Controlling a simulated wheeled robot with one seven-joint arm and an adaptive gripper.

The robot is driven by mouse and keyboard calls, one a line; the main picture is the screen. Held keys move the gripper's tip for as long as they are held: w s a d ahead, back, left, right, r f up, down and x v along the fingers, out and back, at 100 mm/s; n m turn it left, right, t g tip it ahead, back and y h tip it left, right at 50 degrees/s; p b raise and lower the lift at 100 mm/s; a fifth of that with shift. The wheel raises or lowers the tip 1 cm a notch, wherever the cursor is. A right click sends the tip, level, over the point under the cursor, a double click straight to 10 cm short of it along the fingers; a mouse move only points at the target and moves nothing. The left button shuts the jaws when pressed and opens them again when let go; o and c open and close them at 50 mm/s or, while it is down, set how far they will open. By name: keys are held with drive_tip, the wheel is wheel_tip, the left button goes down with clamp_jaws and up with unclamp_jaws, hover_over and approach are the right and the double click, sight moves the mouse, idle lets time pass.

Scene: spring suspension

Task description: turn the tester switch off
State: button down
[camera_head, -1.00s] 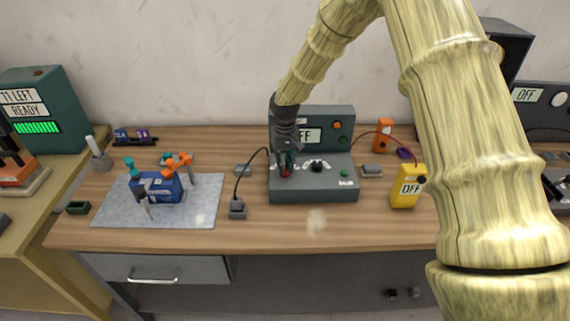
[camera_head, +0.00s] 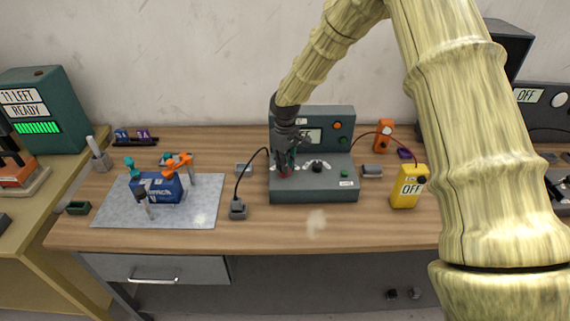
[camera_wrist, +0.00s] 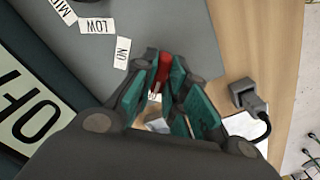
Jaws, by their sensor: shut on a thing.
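The tester (camera_head: 313,190) is a grey-green box with an upright back panel at the middle of the bench. My gripper (camera_head: 285,168) is low over the left part of its sloped top. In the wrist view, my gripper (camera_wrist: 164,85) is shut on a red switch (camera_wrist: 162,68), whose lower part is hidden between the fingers.
A yellow meter reading "OFF" (camera_head: 409,187) stands right of the tester, with a red cable. A grey plug (camera_head: 237,209) with a black cord lies to the left. A grey mat (camera_head: 190,212) holds a blue box (camera_head: 158,188). The bench front is mostly clear.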

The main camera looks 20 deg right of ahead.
idle(0.3)
drive_tip(key=c, duration=1.4)
unclamp_jaws()
drive_tip(key=shift+d, duration=0.1)
drive_tip(key=shift+c, duration=0.2)
wheel_tip(320, 180, up, 12)
